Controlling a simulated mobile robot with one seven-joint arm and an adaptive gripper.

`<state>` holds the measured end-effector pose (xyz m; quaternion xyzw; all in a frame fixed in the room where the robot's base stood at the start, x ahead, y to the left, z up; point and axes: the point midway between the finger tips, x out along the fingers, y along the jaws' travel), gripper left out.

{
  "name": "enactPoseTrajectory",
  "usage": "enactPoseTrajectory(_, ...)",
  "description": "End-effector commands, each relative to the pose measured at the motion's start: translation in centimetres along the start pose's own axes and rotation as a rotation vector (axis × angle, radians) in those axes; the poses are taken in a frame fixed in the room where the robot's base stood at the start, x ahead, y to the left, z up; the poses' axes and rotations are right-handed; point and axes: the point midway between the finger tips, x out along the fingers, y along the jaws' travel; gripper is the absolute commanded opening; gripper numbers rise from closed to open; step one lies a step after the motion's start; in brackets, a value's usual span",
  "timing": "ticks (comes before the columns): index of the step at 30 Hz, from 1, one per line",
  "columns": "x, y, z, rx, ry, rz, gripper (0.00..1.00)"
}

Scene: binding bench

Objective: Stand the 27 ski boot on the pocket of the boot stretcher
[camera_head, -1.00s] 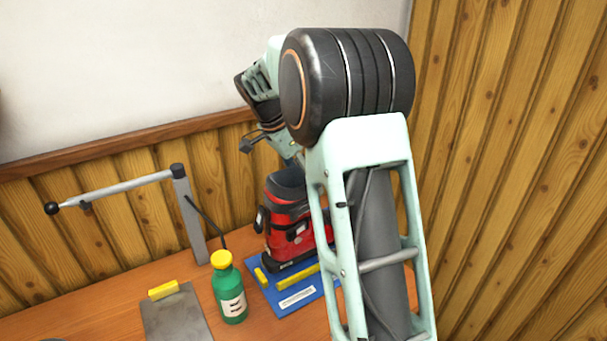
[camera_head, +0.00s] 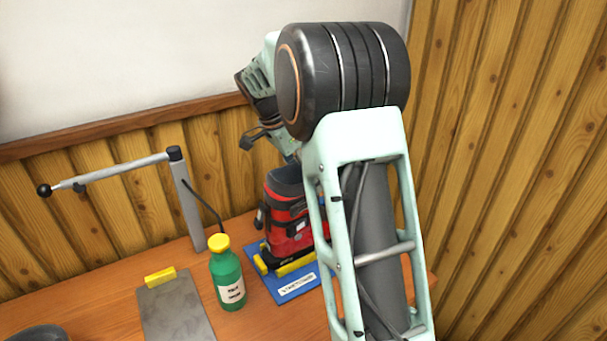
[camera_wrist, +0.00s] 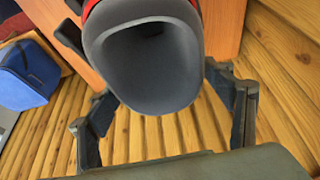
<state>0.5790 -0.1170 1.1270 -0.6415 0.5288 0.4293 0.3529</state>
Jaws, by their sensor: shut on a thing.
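The ski boot (camera_head: 288,220) is red and black with a dark grey liner. It stands about upright over the blue boot stretcher (camera_head: 312,292), with its sole close behind the front yellow rail (camera_head: 297,266). Whether the sole rests fully in the pocket is hard to tell. In the wrist view my gripper (camera_wrist: 170,110) has a finger on each side of the boot's cuff and is shut on it; the boot's open top (camera_wrist: 145,60) faces the camera. In the head view my arm hides the fingers and the boot's right part. No size number is readable.
A green bottle with a yellow cap (camera_head: 227,274) stands just left of the stretcher. A grey plate with a yellow block (camera_head: 175,308) lies further left. Behind them rises a grey post with a lever arm (camera_head: 187,205). Wooden walls close off the back and right.

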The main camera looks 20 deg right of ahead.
Motion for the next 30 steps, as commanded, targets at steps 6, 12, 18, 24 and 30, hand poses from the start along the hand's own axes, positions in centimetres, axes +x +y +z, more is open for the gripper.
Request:
enactPoseTrajectory(6, -0.16, -0.1, -0.15, 0.002, 0.003, -0.005, 0.17)
enactPoseTrajectory(12, 0.08, -0.1, -0.05, 0.001, 0.003, -0.005, 0.17)
enactPoseTrajectory(18, 0.32, -0.1, 0.06, 0.001, 0.003, -0.005, 0.17)
enactPoseTrajectory(24, 0.56, -0.1, 0.16, 0.001, 0.003, -0.005, 0.17)
enactPoseTrajectory(30, 0.56, -0.06, 0.18, 0.001, 0.002, -0.003, 0.95)
